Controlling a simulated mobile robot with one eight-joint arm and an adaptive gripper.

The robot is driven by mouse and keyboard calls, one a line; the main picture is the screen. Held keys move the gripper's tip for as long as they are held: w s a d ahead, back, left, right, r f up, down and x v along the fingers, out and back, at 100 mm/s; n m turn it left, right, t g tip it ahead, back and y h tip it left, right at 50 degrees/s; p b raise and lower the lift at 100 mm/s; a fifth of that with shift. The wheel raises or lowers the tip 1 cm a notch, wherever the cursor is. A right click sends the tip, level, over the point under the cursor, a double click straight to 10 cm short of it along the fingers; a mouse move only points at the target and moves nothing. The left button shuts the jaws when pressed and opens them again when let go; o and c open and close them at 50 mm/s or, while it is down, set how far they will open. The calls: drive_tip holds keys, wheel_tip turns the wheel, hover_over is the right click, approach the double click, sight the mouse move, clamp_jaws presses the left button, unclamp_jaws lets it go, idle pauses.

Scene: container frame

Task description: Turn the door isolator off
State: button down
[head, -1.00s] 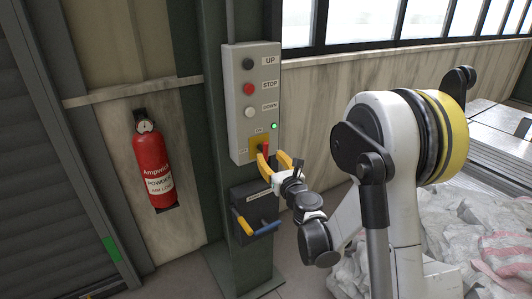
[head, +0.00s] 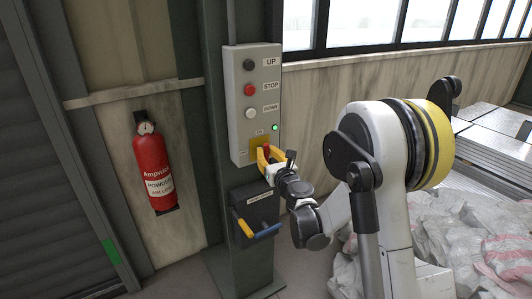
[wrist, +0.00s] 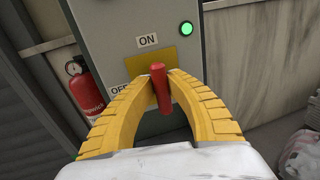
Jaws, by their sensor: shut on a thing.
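The door isolator is a red handle (wrist: 160,88) on a yellow plate (wrist: 150,65) low on the grey control box (head: 236,115). An "ON" label (wrist: 147,40) is above the plate and an "OFF" label (wrist: 119,89) is to its lower left. My gripper (wrist: 160,82) has its yellow fingers on either side of the red handle and is shut on it. The handle stands out between the fingertips, and its base is partly hidden. In the head view my gripper (head: 268,155) is at the box's lower end.
A dark box with a yellow-and-blue handle (head: 258,232) is below. A fire extinguisher (head: 153,167) hangs to the left. White sacks (head: 460,235) lie at right.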

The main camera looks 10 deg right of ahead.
drive_tip(key=shift+m, duration=0.4)
drive_tip(key=m, duration=0.3)
drive_tip(key=shift+w+d+m+g, duration=0.1)
drive_tip(key=shift+d+m+g, duration=0.05)
drive_tip(key=shift+m+g, duration=0.2)
drive_tip(key=m+g, duration=0.1)
drive_tip(key=m, duration=0.3)
drive_tip(key=shift+d+y, duration=0.15)
drive_tip(key=shift+y, duration=0.15)
drive_tip(key=m, duration=0.2)
drive_tip(key=m+y, duration=0.1)
drive_tip(key=shift+d+f+m+g, duration=0.1)
drive_tip(key=shift+f+m+g, duration=0.05)
drive_tip(key=shift+m+g, duration=0.15)
drive_tip(key=shift+w+f+m+g+y, duration=0.1)
drive_tip(key=shift+m+g+y, duration=0.3)
drive_tip(key=shift+m, duration=1.25)
drive_tip(key=c, duration=1.3)
unclamp_jaws()
